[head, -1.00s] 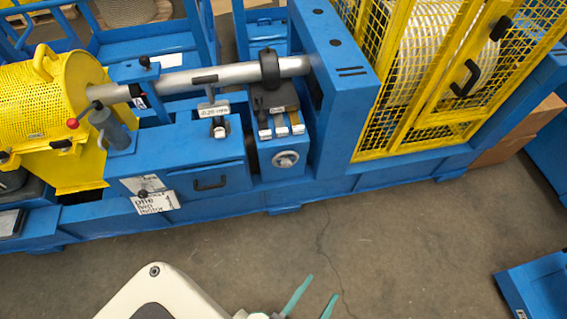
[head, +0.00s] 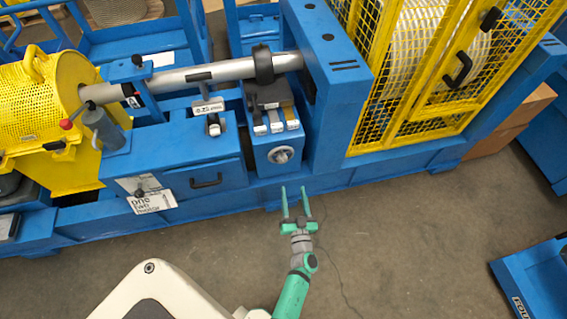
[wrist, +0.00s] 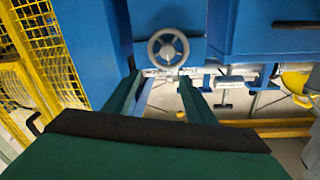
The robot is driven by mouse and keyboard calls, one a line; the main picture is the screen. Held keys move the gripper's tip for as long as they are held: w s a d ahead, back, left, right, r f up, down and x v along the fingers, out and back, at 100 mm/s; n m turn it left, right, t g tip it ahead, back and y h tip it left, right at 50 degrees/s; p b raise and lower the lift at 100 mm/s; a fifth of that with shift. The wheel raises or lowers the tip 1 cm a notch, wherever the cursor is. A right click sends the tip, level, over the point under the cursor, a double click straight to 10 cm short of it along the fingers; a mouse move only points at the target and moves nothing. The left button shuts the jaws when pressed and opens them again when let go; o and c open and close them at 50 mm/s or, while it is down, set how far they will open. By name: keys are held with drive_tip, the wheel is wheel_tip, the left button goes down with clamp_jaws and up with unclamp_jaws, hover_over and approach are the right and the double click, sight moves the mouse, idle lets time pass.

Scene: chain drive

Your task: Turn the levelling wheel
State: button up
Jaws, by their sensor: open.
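The levelling wheel (head: 281,155) is a small grey handwheel on the front of a blue block, below a row of white-tipped levers. In the wrist view the wheel (wrist: 168,48) shows as a spoked ring on a blue face, ahead of the fingers and a little above their tips. My gripper (head: 295,188) has two green fingers, open and empty. It is in front of the machine, apart from the wheel, with the fingers pointing towards the machine. In the wrist view my gripper (wrist: 160,82) has its fingers spread, with the wheel beyond the gap between them.
A blue drawer front with a black handle (head: 206,181) is left of the wheel. A yellow mesh guard (head: 415,90) stands to the right, a yellow perforated drum cover (head: 45,100) to the left. A blue tray (head: 540,285) lies at right.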

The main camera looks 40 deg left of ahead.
sight(283, 161)
drive_tip(key=shift+n+g+y, duration=0.4)
drive_tip(key=shift+g+y, duration=0.2)
drive_tip(key=shift+g, duration=0.2)
drive_tip(key=x, duration=1)
drive_tip(key=f+x, duration=0.1)
drive_tip(key=x, duration=0.4)
drive_tip(key=shift+a, duration=0.2)
drive_tip(key=c, duration=1)
